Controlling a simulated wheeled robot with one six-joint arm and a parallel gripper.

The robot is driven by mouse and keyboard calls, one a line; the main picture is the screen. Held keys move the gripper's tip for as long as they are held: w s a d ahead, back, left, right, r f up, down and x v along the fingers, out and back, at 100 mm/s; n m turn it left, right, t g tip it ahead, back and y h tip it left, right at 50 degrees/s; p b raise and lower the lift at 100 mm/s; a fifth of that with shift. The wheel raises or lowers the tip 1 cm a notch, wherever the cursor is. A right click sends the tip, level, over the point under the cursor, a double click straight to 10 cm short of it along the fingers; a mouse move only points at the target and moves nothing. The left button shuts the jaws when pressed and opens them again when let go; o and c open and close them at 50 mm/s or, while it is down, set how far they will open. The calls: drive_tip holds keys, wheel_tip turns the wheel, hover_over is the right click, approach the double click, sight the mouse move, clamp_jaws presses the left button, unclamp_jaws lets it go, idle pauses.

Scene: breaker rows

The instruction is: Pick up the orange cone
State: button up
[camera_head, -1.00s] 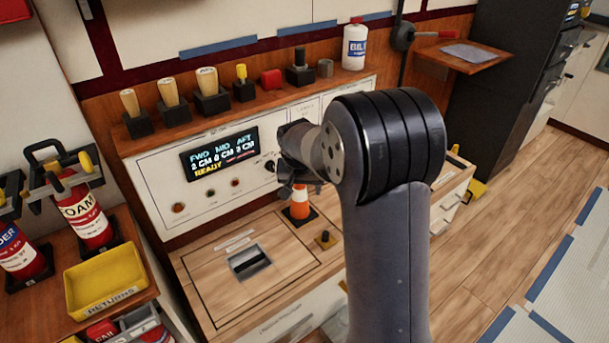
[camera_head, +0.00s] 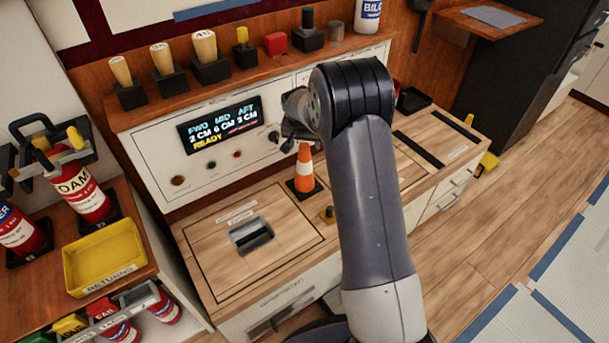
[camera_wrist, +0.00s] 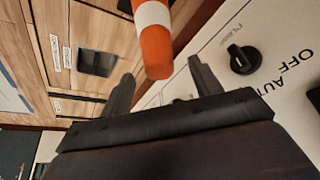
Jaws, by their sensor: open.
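The orange cone (camera_head: 304,170) with a white band stands upright on a dark square base on the wooden counter. In the wrist view the cone (camera_wrist: 155,45) shows at the top, its orange tip pointing down the picture between and beyond the fingers. My gripper (camera_wrist: 162,80) is open, with one finger on each side of the cone's tip, and nothing is held. In the head view my gripper (camera_head: 290,128) is just above and left of the cone, partly hidden by my wrist. I cannot tell whether a finger touches the cone.
The console panel with a lit display (camera_head: 220,124) stands close behind the cone. A black knob (camera_wrist: 244,59) projects near the right finger.

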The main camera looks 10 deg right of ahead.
sight(304, 167)
drive_tip(key=x, duration=0.4)
drive_tip(key=shift+s+a, duration=0.1)
drive_tip(key=shift+a, duration=0.05)
drive_tip(key=shift+c, duration=0.2)
clamp_jaws()
